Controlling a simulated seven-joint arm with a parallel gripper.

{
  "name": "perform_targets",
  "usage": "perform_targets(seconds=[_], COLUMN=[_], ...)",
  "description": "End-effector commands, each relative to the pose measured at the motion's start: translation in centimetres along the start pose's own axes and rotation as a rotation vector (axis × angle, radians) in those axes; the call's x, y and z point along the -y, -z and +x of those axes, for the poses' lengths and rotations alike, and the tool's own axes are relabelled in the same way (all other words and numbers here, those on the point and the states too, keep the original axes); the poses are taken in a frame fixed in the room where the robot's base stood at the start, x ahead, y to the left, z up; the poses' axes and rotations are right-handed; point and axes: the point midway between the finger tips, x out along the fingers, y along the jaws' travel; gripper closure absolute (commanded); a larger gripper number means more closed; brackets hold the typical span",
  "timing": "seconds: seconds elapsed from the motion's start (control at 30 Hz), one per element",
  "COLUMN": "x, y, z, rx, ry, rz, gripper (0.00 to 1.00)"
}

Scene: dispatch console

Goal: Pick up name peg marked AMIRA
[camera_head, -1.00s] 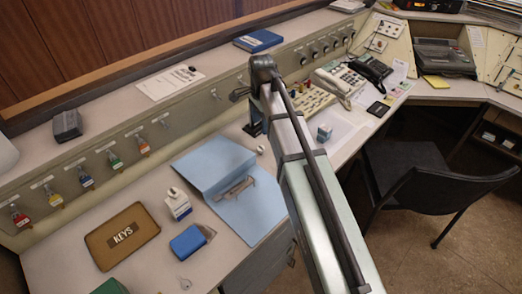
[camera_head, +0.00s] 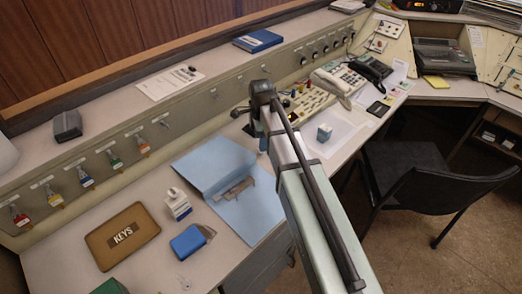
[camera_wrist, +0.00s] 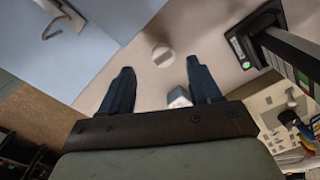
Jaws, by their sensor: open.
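No peg with a readable AMIRA mark shows in either view. Several coloured pegs stand on a panel (camera_head: 318,102) beyond my arm in the head view; blue, red and yellow pegs (camera_wrist: 296,122) show at the lower right of the wrist view. A small round white piece (camera_wrist: 162,55) with a grey bar on top lies on the desk just ahead of the space between my fingertips; I cannot tell whether it is a peg. My gripper (camera_wrist: 160,68) is open, with nothing between the fingertips. The head view mostly hides it behind my arm.
A black upright device (camera_wrist: 270,40) with a green light stands close right of my fingers. A blue folder (camera_head: 245,205) lies left of my arm, near a KEYS board (camera_head: 110,250).

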Motion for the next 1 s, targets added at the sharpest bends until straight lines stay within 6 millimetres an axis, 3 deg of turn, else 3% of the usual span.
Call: perform_targets(seconds=[0.37, 0.73, 1.0], x=[0.1, 0.3, 0.4], y=[-0.1, -0.2, -0.2], z=[1.6, 5.5, 5.8], rx=[0.000, 0.001, 0.001], ry=[-0.001, -0.001, 0.000], rz=[0.000, 0.000, -0.001], gripper=[0.37, 0.37, 0.37])
